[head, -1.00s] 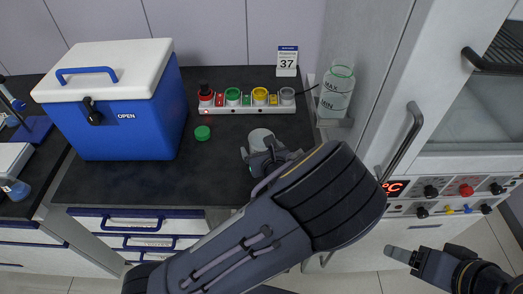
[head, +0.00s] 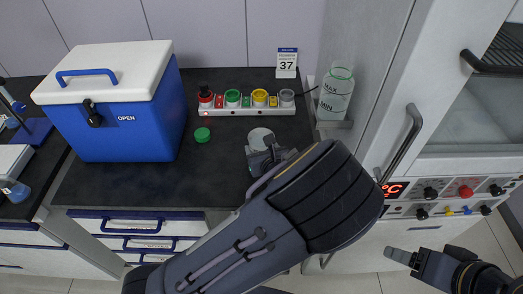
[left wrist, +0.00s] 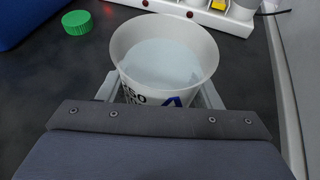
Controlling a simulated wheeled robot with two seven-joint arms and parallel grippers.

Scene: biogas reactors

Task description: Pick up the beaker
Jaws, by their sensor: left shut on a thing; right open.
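The beaker (left wrist: 165,58) is a white translucent cup with dark markings, seen close up in the left wrist view. In the head view the beaker (head: 261,138) stands out on the dark bench, partly hidden by my left gripper (head: 266,158). My left gripper (left wrist: 160,93) has one finger on each side of the beaker and is shut on it. The beaker is upright; whether its base touches the bench cannot be told. My right gripper (head: 398,256) is open and empty at the lower right, in front of the white cabinet.
A green cap (head: 202,135) lies left of the beaker. A rack with coloured cups (head: 246,102) stands behind it. A blue cooler box (head: 125,115) is at the left. A bottle marked MIN (head: 335,95) stands at the cabinet (head: 395,60) on the right.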

